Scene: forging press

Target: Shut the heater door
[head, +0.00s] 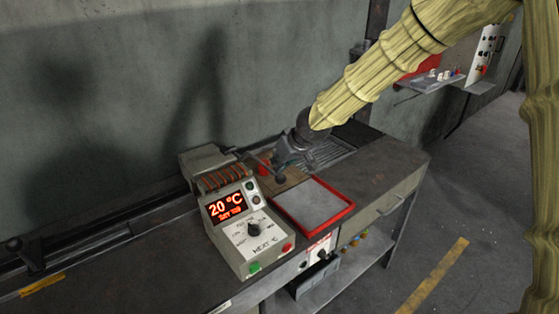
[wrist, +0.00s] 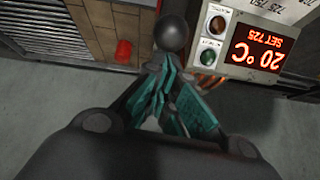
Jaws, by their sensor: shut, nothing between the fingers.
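The heater (head: 243,232) is a grey control box on the bench. Its red display reads 20 °C, set 725, and it also shows in the wrist view (wrist: 246,45). Behind its display is a coppery coil (head: 224,180) beside a grey housing (head: 205,159). I cannot tell for sure which part is the door. A dark ball knob (wrist: 172,32) stands just beyond my fingertips in the wrist view; I cannot tell whether they touch. My gripper (head: 285,158) is shut and empty, right of the coil, and its teal fingers also show in the wrist view (wrist: 172,88).
A red-rimmed tray (head: 350,208) lies on the bench right of the heater. A red cylinder (wrist: 123,52) stands near my fingers. A slatted grate (head: 328,154) is behind the gripper. A dark rail (head: 110,232) runs along the wall at left. The floor at right is clear.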

